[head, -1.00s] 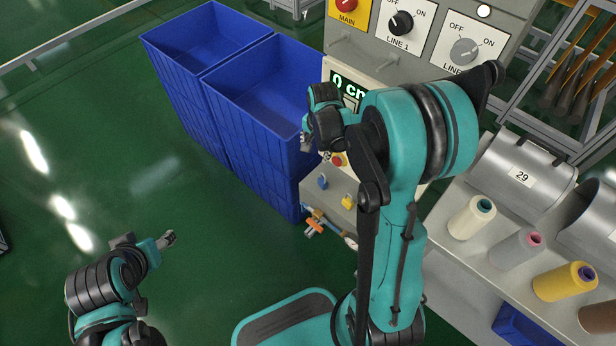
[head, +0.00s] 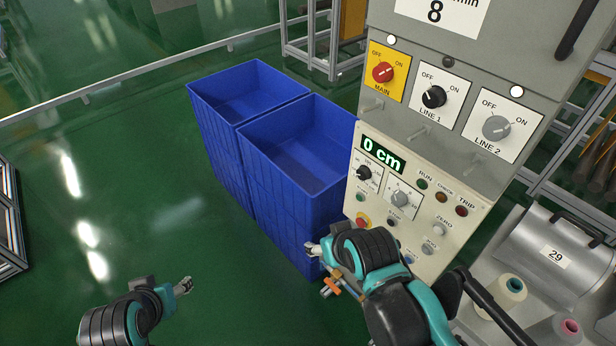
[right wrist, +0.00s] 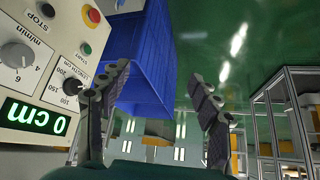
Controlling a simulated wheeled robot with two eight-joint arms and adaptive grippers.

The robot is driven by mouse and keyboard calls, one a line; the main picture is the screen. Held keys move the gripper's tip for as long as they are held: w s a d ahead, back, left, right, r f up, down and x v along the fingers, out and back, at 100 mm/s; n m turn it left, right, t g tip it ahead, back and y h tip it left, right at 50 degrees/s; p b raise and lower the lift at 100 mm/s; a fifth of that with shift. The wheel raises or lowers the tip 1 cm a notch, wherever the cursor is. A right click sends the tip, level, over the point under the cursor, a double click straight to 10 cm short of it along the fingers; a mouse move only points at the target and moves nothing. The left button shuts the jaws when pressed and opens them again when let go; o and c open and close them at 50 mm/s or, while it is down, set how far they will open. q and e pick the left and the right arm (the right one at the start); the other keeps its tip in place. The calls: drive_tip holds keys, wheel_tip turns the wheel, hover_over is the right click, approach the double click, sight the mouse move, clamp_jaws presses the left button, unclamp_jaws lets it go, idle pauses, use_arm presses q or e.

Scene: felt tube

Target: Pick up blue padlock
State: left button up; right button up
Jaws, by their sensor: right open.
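I cannot make out the blue padlock in either current view; the ledge below the control panel is largely covered by my right arm in the head view. My right gripper (head: 314,250) is in front of the near blue bin, left of the panel's lower edge. In the right wrist view its two fingers (right wrist: 160,73) are spread apart with nothing held between them. My left gripper (head: 183,287) is at the lower left over the green floor, away from the panel; its fingers are too small to read.
The control panel (head: 430,200) with knobs, buttons and a "0 cm" display stands right of two blue bins (head: 275,190). An orange fitting (head: 331,288) shows low beside the right gripper. Thread cones (head: 510,287) stand at the lower right.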

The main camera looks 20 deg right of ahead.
drive_tip(key=w+d+f+m+g, duration=0.2)
drive_tip(key=w+d+f+m, duration=0.25)
drive_tip(key=w, duration=0.25)
drive_tip(key=w+d+f+m+g, duration=0.2)
drive_tip(key=w+d+f+m, duration=0.1)
drive_tip(key=w+m, duration=0.35)
drive_tip(key=w+d+f+m+g+b, duration=0.1)
drive_tip(key=d+f+m, duration=0.1)
drive_tip(key=f, duration=0.7)
drive_tip(key=w+d+f+m+b, duration=0.2)
drive_tip(key=d+f+m, duration=0.1)
drive_tip(key=f, duration=0.7)
drive_tip(key=w+d+f+m+g+b, duration=0.1)
drive_tip(key=w+d+f+m, duration=0.1)
drive_tip(key=f, duration=0.7)
drive_tip(key=shift+d+f+m+g+b, duration=0.2)
drive_tip(key=shift+d+m+g+b, duration=0.15)
drive_tip(key=shift+d, duration=0.25)
drive_tip(key=shift+r, duration=0.1)
drive_tip(key=c, duration=1.4)
drive_tip(key=shift+o, duration=0.2)
